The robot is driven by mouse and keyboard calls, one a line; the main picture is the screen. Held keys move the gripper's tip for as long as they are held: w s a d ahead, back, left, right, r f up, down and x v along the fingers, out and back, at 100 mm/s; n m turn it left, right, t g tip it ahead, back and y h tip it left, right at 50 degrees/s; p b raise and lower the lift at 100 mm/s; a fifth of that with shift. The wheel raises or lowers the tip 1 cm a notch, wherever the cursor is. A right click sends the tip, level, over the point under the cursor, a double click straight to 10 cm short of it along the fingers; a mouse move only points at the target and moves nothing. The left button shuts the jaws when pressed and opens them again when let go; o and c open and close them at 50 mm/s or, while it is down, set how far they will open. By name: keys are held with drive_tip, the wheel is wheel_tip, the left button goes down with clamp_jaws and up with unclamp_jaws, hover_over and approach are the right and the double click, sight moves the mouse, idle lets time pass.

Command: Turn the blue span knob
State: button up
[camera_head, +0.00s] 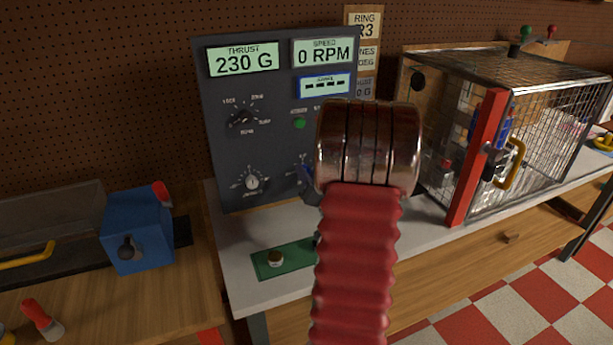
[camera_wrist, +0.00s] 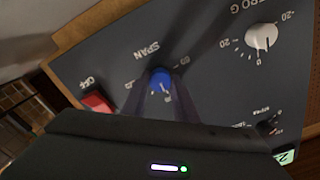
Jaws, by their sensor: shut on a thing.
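The blue span knob (camera_wrist: 160,79) shows in the wrist view on the dark panel, beside the printed word SPAN. My gripper (camera_wrist: 160,92) has its two fingers on either side of the knob and is shut on it. In the head view my red ribbed arm with its metal joint covers the knob and most of the gripper. The dark control panel (camera_head: 222,130) stands upright on the bench. Its displays read THRUST 230 G (camera_head: 243,60) and SPEED 0 RPM (camera_head: 323,52).
A white zero knob (camera_wrist: 261,37) and a red OFF switch (camera_wrist: 97,102) flank the knob. A wire cage with a red post (camera_head: 478,160) stands at the right. A blue box (camera_head: 138,230) sits at the left. A green plate (camera_head: 284,258) lies in front of the panel.

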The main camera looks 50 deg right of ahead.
drive_tip(key=shift+a+n, duration=0.1)
drive_tip(key=shift+n, duration=0.3)
drive_tip(key=shift+w+a+r+n, duration=0.1)
drive_tip(key=shift+n, duration=3.5)
drive_tip(key=shift+w+a+n, duration=0.1)
drive_tip(key=shift+n, duration=3.5)
drive_tip(key=o, duration=1.1)
drive_tip(key=shift+d, duration=0.1)
drive_tip(key=shift+c, duration=0.2)
